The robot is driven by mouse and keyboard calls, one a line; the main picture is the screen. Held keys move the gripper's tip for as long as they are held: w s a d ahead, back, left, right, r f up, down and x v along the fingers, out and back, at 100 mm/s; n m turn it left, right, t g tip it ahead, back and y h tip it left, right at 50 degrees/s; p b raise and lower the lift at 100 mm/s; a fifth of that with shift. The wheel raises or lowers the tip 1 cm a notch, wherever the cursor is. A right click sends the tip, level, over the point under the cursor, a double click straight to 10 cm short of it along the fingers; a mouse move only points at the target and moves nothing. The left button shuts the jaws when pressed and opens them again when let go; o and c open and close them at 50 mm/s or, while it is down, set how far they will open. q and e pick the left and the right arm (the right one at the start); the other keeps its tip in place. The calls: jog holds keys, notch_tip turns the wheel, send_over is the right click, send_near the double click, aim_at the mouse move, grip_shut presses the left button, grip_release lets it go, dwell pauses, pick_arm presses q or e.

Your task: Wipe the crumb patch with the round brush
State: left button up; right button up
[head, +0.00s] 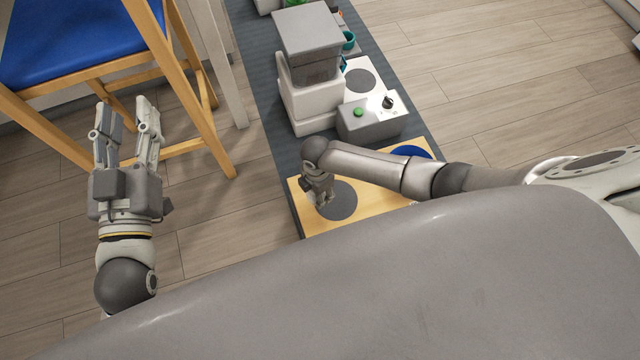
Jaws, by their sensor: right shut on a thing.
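My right gripper (318,192) points down at the left part of a light wooden board (306,228), beside a dark grey disc (342,202) marked on it. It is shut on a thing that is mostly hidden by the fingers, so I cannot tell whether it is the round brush. I cannot make out the crumb patch; my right arm covers part of the board. My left gripper (127,118) is open and empty, out over the floor at the left, far from the board.
A blue round thing (410,152) shows partly behind my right forearm. A grey control box (370,122) with a green button and a white-and-grey appliance (308,100) stand behind the board on a dark mat (262,65). A blue-seated wooden chair (75,45) stands near my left gripper.

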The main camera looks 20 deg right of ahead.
jog(key=shift+r+p, duration=0.5)
jog(key=shift+r, duration=0.05)
jog(key=shift+r+p, duration=0.4)
jog(key=shift+p, duration=0.1)
jog(key=shift+r+p, duration=0.4)
jog(key=shift+p, duration=0.05)
pick_arm(q)
jog(key=s+a+f+g+y, duration=0.1)
jog(key=s+a+f+g, duration=0.1)
jog(key=f+g, duration=0.3)
jog(key=s+a+f+g+y, duration=0.2)
jog(key=s+f+g, duration=0.3)
jog(key=f, duration=0.5)
jog(key=shift+s+a+f+n+g+p, duration=0.15)
jog(key=shift+s+f+n+g+p, duration=0.05)
jog(key=shift+f+n+g+p, duration=0.2)
pick_arm(e)
jog(key=shift+r, duration=0.35)
